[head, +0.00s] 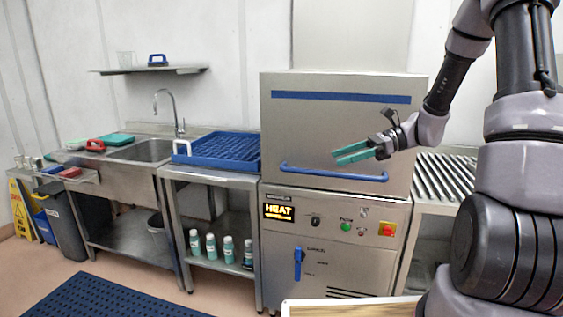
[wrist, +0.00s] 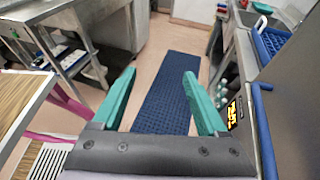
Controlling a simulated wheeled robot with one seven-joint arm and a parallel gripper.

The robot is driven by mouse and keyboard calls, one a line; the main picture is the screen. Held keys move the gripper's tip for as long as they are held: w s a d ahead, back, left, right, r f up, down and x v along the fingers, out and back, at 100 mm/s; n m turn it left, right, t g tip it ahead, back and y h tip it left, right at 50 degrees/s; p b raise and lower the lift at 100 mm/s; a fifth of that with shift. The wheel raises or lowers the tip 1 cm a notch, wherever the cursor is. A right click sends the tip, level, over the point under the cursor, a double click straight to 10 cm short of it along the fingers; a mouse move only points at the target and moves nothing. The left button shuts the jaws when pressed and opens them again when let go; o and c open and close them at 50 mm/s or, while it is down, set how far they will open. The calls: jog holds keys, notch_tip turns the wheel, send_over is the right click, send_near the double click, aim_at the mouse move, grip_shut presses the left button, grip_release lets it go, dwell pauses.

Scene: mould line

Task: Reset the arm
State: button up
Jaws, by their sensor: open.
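My gripper (head: 352,155) has two teal fingers and is open and empty. In the head view it hangs in the air in front of the steel machine's closed hood, just above the blue handle bar (head: 332,172). In the wrist view the fingers of my gripper (wrist: 160,85) are spread wide, with only floor and the dark blue mat (wrist: 172,95) beyond them. My arm reaches in from the right of the head view.
The steel machine (head: 336,115) shows a lit HEAT display (head: 279,212). A blue rack (head: 222,150) sits on the steel table to its left, beside a sink (head: 150,150). A roller table (head: 445,175) is at right. A wood-topped surface (head: 350,308) is in the foreground.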

jog(key=s+d+r+n+t+h, duration=0.3)
jog(key=s+d+r+n+h, duration=0.1)
jog(key=s+r+n+h, duration=0.2)
jog(key=s+d+r+n+t+h, duration=0.3)
jog(key=s+r+n+h, duration=0.3)
jog(key=s+r+n, duration=0.2)
jog(key=s+r+t, duration=0.1)
jog(key=s+r, duration=0.1)
jog(key=s, duration=0.1)
jog(key=shift+s+d+r, duration=0.15)
jog(key=shift+s+d, duration=0.05)
jog(key=shift+d, duration=0.2)
jog(key=shift+w, duration=0.1)
